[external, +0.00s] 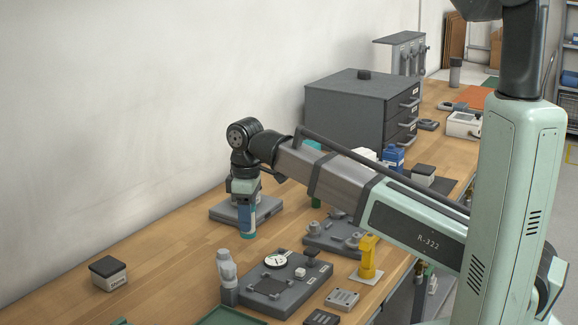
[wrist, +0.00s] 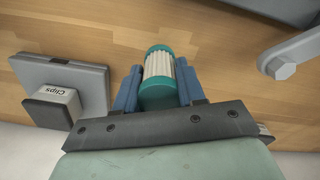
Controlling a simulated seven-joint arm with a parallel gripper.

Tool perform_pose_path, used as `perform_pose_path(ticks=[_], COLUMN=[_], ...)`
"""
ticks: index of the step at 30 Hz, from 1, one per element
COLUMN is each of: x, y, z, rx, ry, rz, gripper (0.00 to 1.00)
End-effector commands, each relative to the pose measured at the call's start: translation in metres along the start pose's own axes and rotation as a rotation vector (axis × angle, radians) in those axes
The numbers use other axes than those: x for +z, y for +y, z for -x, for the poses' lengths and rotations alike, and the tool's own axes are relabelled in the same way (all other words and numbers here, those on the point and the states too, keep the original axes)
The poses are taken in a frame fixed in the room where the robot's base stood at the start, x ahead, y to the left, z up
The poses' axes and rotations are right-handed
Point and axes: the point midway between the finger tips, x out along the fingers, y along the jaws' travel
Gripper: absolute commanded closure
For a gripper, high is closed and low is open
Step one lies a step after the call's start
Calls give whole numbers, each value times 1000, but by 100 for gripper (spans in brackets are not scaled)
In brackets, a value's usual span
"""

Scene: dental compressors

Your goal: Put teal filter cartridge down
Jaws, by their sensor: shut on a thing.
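The teal filter cartridge (wrist: 158,77) has teal end caps and a white pleated middle. In the wrist view it sits between the two blue fingers of my gripper (wrist: 157,88), which is shut on it. In the external view the cartridge (external: 248,222) hangs upright below my gripper (external: 247,205), over the wooden bench. I cannot tell whether its lower end touches the bench top.
A grey plate with a box labelled "Clips" (wrist: 55,106) is beside the gripper. A grey fixture with a round dial (external: 278,283), a grey bottle (external: 227,278) and a yellow part (external: 368,258) stand nearer. A drawer cabinet (external: 345,108) stands behind. The bench left of the cartridge is largely clear.

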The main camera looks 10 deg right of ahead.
Motion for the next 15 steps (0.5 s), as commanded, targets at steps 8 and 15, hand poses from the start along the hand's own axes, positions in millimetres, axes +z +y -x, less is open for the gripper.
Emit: perform_pose_path(ticks=[8,15], x=[1,0], y=[0,0], z=[-19,-42], rx=[0,0], ry=[0,0], rz=[-1,-1], gripper=[91,91])
